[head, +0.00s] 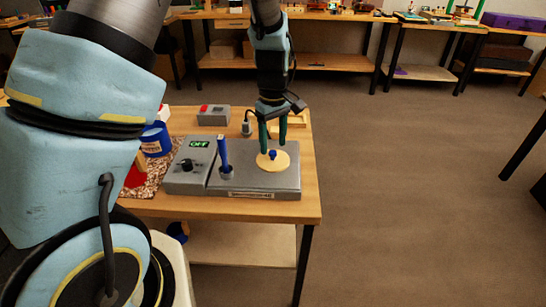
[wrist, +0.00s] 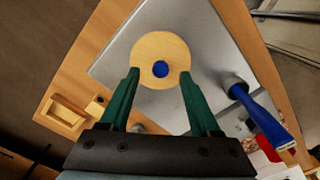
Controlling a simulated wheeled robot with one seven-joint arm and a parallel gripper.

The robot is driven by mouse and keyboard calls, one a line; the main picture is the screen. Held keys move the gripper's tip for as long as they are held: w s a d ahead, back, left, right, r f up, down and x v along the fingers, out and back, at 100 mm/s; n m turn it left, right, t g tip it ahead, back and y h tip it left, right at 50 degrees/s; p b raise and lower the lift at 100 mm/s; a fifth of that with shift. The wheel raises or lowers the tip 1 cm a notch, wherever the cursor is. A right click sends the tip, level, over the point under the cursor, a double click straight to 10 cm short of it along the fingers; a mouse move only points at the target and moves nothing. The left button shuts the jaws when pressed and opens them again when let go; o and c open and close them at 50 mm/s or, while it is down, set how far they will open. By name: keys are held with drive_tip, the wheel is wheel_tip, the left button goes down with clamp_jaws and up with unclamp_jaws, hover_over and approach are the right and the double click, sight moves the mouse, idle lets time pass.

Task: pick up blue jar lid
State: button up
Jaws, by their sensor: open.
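A round pale wooden lid (head: 264,162) with a blue knob (head: 273,155) lies flat on the grey plate of a bench device. In the wrist view the lid (wrist: 160,44) is near the top centre, with its blue knob (wrist: 160,69) facing up. My gripper (head: 274,149) points down over the lid. In the wrist view my open gripper (wrist: 160,74) has one green finger on each side of the knob, with clear gaps. Whether the fingertips touch the lid cannot be told.
The grey device (head: 252,182) has a dial box (head: 187,172) reading OFF and a blue-handled tool (head: 223,153) standing left of the lid. A blue jar (head: 155,141) stands farther left. A grey box (head: 214,115) and a wooden tray (wrist: 66,115) are behind.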

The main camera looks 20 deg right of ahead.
sight(273, 152)
drive_tip(key=shift+f, duration=1.55)
clamp_jaws()
